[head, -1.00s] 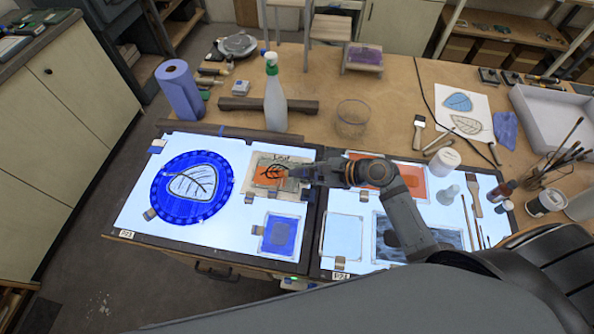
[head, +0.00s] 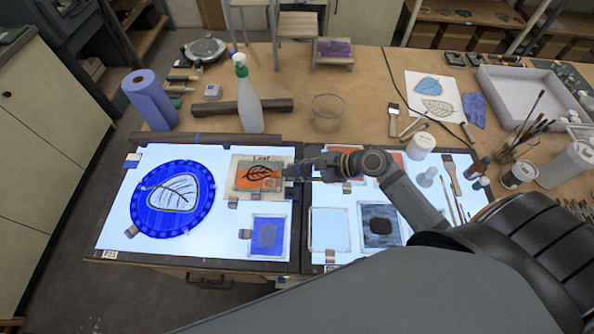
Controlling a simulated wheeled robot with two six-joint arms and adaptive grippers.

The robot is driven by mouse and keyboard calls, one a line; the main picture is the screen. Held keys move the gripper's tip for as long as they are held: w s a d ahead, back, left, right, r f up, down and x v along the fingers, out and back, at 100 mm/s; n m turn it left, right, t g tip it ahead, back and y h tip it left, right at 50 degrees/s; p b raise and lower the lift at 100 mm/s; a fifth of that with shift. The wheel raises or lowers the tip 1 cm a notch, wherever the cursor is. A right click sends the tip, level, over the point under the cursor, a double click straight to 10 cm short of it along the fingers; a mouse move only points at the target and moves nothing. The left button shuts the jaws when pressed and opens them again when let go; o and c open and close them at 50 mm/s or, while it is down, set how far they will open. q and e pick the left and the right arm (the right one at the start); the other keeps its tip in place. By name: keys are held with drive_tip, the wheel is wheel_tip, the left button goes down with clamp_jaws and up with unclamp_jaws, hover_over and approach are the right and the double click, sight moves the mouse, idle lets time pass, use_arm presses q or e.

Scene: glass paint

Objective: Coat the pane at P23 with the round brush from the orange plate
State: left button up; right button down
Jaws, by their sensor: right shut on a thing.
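The left light table (head: 112,232) carries a small tag (head: 109,254) at its lower left corner, which seems to read P23. A round blue pane (head: 150,220) with a pale leaf outlined in black lies on it. An orange plate (head: 242,183) with a black leaf and the word "Leaf" lies at its upper right. My right gripper (head: 292,171) is just at the right edge of the orange plate. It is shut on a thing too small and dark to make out. No round brush can be clearly told apart there. My left gripper is not in view.
A smaller blue pane (head: 268,236) lies below the orange plate. The right light table holds a pale pane (head: 330,229) and a grey pane (head: 395,234) with a dark patch. A spray bottle (head: 249,103) and blue roll (head: 150,100) stand behind. My right arm covers the lower right.

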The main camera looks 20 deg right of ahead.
drive_tip(key=shift+r, duration=0.3)
drive_tip(key=w, duration=0.1)
drive_tip(key=w+d, duration=0.1)
drive_tip(key=w, duration=0.1)
drive_tip(key=w+d, duration=0.1)
drive_tip(key=shift+w+d, duration=0.1)
drive_tip(key=shift+w, duration=0.15)
drive_tip(key=shift+s, duration=0.1)
drive_tip(key=shift+f, duration=0.1)
drive_tip(key=shift+f, duration=0.2)
drive_tip(key=shift+f, duration=0.25)
idle(0.6)
